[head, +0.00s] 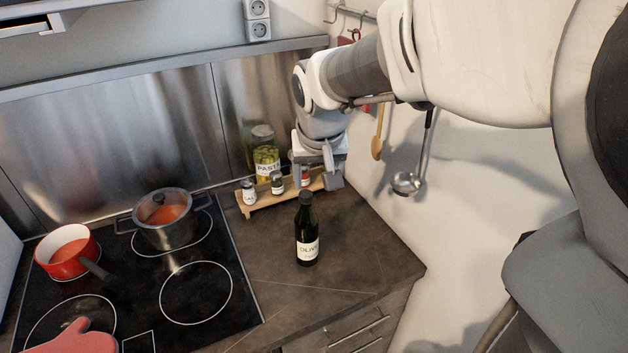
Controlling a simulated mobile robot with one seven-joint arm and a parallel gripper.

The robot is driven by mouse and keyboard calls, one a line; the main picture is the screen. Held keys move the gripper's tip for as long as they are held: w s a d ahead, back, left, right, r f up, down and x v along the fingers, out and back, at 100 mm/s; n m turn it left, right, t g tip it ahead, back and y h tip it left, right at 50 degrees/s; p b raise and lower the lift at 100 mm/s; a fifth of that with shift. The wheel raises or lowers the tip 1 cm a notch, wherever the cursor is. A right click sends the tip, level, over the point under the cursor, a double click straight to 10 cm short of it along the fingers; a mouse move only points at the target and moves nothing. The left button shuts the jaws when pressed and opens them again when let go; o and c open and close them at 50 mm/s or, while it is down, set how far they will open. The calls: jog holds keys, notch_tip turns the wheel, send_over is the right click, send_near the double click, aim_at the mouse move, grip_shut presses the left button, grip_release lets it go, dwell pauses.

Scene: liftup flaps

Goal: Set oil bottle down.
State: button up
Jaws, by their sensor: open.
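The oil bottle (307,232) is dark, with a black cap and a white label reading "OLIVE". It stands upright on the dark countertop (345,275), right of the stove. My gripper (331,178) is above and a little behind the bottle in the picture, near the right end of the small wooden rack. Its jaws are open and it looks apart from the bottle, with nothing seen between the fingers. The gripper hides part of the rack's right end.
A wooden rack (262,207) with small jars and a pasta jar (266,160) stands at the back. A steel pot (166,218) and a red saucepan (68,250) sit on the stove. A ladle (408,182) and wooden spoon (378,140) hang on the right wall. Counter around the bottle is clear.

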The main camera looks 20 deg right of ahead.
jog(key=s+r+n+t, duration=0.1)
jog(key=s+r, duration=0.1)
jog(key=s, duration=1.6)
jog(key=shift+r+n+y, duration=0.4)
jog(key=c, duration=0.3)
jog(key=shift+a, duration=0.15)
